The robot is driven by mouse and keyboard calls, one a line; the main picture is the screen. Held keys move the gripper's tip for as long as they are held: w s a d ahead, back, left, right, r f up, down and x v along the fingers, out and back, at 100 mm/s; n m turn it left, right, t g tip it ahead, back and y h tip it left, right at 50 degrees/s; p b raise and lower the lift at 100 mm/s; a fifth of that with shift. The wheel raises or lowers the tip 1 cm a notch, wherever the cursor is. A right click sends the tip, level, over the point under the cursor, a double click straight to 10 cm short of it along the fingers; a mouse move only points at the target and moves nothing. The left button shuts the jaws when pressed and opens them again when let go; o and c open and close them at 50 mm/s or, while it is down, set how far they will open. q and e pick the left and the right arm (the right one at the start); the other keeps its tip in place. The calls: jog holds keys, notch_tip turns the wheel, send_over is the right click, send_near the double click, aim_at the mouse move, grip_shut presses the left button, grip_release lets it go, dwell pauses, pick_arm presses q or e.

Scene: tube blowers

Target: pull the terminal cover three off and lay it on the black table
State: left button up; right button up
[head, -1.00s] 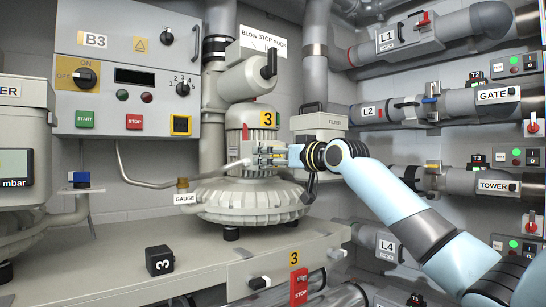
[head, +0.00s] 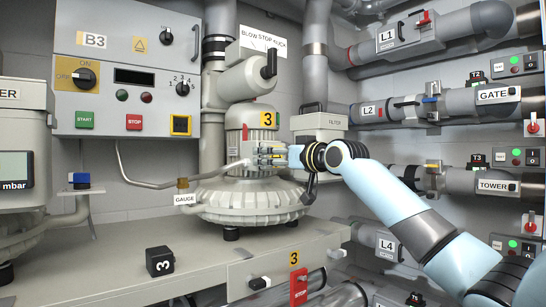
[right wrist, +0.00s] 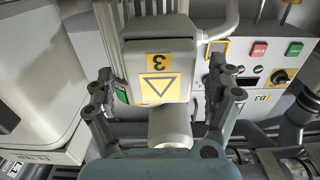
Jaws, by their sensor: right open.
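Terminal cover three (right wrist: 162,62) is a grey box with a yellow "3" label and a yellow triangle label, upside down in the right wrist view. It sits on the motor of the blower (head: 250,200). My right gripper (right wrist: 161,88) is open, with one finger on each side of the cover; contact cannot be told. In the head view my right gripper (head: 268,156) is in front of the motor, below its "3" label, and the cover is largely hidden there. My left gripper is not in view. I cannot make out a black table.
Control panel B3 (head: 125,60) is behind at left. Pipes with valves (head: 390,110) line the right wall. The bench's left front is mostly clear.

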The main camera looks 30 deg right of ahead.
jog(key=c, duration=1.6)
jog(key=shift+s+d, duration=0.15)
jog(key=shift+s, duration=0.6)
jog(key=shift+s+d+p, duration=0.1)
jog(key=shift+s+p, duration=0.7)
jog(key=shift+s, duration=1.45)
